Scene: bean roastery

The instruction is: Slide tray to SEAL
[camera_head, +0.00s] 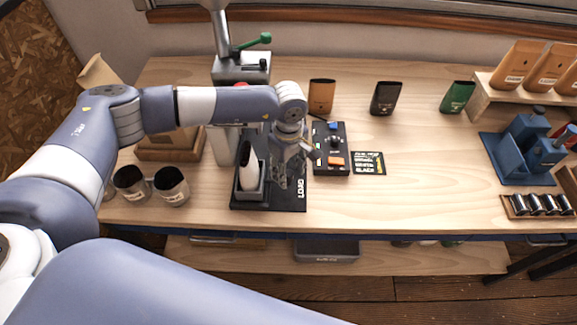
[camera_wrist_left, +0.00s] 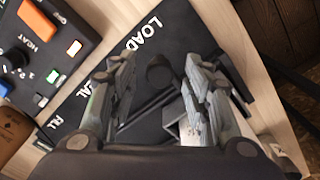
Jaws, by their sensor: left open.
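The tray (camera_head: 244,194) is a small dark grey holder on a black board (camera_head: 285,206), at the front end beside the printed word LOAD. A white pouch (camera_head: 248,175) stands in it, leaning slightly. My left gripper (camera_head: 288,178) is just right of the tray, pointing down over the board. In the left wrist view my left gripper (camera_wrist_left: 158,66) is open, its fingers on either side of a round black knob (camera_wrist_left: 160,74). I cannot tell whether they touch it. LOAD shows whole; SEAL is partly hidden by a finger. My right gripper is not in view.
A control box (camera_head: 331,148) with an orange switch stands right of the board, with a small black sign (camera_head: 369,163) beside it. A press with a green lever (camera_head: 252,42) stands behind. Dark cups (camera_head: 171,187) are at left. The table middle right is clear.

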